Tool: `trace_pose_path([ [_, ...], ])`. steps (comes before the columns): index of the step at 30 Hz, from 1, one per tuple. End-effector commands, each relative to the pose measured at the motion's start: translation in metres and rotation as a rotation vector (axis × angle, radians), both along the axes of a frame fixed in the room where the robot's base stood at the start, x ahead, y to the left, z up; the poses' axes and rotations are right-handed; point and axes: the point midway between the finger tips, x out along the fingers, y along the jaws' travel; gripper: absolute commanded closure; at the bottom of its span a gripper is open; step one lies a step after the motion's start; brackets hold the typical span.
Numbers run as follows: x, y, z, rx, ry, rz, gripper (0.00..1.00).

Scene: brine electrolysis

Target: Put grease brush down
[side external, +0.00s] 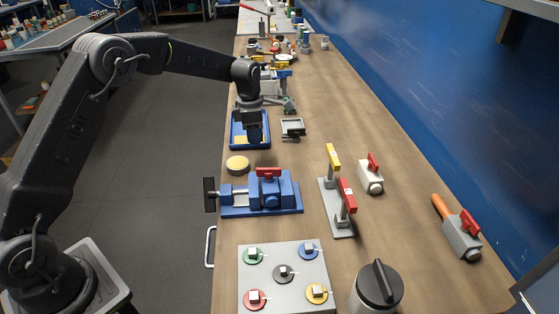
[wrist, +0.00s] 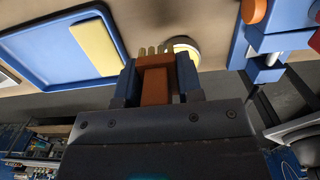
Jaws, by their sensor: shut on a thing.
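The grease brush (wrist: 156,76) shows in the wrist view with an orange-brown body and pale bristle tufts at its far end. My gripper (wrist: 157,82) is shut on it, with one blue finger on each side. In the side view my gripper (side external: 252,130) hangs over the blue tray (side external: 234,125), and the brush cannot be made out there. The tray also shows at the upper left of the wrist view (wrist: 50,52), with a flat yellow piece (wrist: 97,48) lying in it. I cannot tell whether the brush touches anything below.
A round yellow-topped disc (side external: 238,163) lies just in front of the tray. A blue vise (side external: 268,192) stands nearer the camera. A small grey-framed tray (side external: 293,128) sits right of the blue tray. The bench's right side beyond it is clear.

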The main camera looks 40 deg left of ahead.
Motion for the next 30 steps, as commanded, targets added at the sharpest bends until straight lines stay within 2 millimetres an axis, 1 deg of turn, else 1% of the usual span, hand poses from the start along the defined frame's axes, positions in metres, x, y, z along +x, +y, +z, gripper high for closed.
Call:
trace_pose_path([
  [1, 0.006, -0.012, -0.008, 0.0, 0.002, -0.005, 0.92],
  [6, 0.021, -0.042, -0.029, 0.0, 0.001, -0.005, 0.92],
  [9, 0.028, -0.055, -0.037, 0.0, 0.0, -0.004, 0.92],
  [11, 0.03, -0.059, -0.04, 0.0, 0.0, -0.003, 0.92],
  [14, 0.032, -0.063, -0.043, 0.0, 0.0, -0.002, 0.92],
  [17, 0.032, -0.063, -0.05, 0.0, 0.001, -0.002, 0.92],
  [21, 0.031, -0.063, -0.07, -0.001, 0.003, -0.002, 0.92],
  [24, 0.032, -0.063, -0.081, -0.001, 0.002, -0.002, 0.92],
  [30, 0.032, -0.062, -0.082, -0.001, -0.001, -0.002, 0.92],
])
